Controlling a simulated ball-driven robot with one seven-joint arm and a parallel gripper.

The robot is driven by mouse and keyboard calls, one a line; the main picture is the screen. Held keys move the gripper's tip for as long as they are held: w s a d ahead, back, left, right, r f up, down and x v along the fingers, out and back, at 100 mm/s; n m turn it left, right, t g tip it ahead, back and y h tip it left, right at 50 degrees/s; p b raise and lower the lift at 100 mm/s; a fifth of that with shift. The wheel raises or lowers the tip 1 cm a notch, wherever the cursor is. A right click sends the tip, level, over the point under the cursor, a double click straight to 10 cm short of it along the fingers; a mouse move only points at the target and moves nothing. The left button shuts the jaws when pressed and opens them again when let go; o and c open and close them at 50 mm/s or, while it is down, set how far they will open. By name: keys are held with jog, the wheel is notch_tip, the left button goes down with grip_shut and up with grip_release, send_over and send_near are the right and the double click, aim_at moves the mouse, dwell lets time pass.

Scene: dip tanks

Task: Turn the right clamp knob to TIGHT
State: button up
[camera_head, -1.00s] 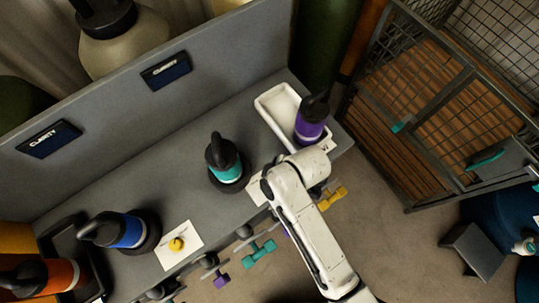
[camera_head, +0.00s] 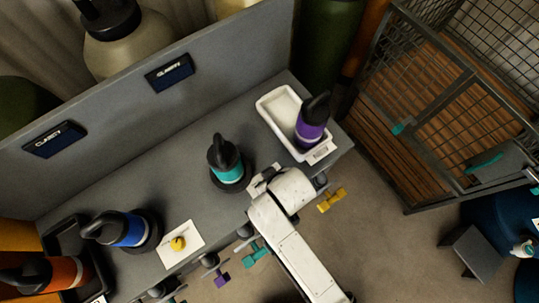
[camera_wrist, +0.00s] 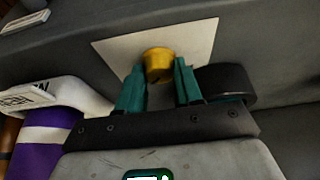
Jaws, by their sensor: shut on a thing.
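The right clamp knob (camera_wrist: 158,62) is a small yellow knob on a white card (camera_wrist: 200,45) in the wrist view. My gripper (camera_wrist: 158,78) has its two teal fingers on either side of the knob, shut on it. Any marking on this card cannot be read. In the head view my arm hides the knob and fingers; only a corner of the white card (camera_head: 256,184) shows beside the arm. Another yellow knob (camera_head: 178,243) sits on its own white card (camera_head: 192,235) farther left.
A teal-banded bottle (camera_head: 225,165) stands on a dark round base close to my gripper. A white tray (camera_head: 268,105) holds a purple bottle (camera_head: 311,120) to the right. A blue bottle (camera_head: 120,229) stands left. Coloured handles, including a yellow one (camera_head: 332,200), stick out at the bench front.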

dwell(0.4)
jog(key=o, duration=1)
jog(key=v, duration=1)
jog(key=shift+s+r+b, duration=0.15)
jog(key=shift+r+b, duration=0.2)
jog(key=shift+b, duration=0.05)
jog(key=s+d+f+m+g+h+b, duration=0.1)
jog(key=s+d+f+m, duration=0.1)
jog(key=d, duration=0.6)
jog(key=s+d+f+m+g+h+b, duration=0.1)
jog(key=s+d+f+m+b, duration=0.1)
jog(key=d, duration=0.6)
jog(key=s+d+f+m+b, duration=0.1)
jog(key=s+d+f+m, duration=0.1)
jog(key=s+d, duration=0.4)
jog(key=shift+s+d+f+m+g+h+b, duration=0.1)
jog(key=shift+d+f+m+g+h+b, duration=0.1)
jog(key=shift+d+m, duration=0.35)
jog(key=shift+d+f+m+g+h+b, duration=0.15)
jog(key=shift+d+m+g+h+b, duration=0.1)
jog(key=shift+d, duration=0.55)
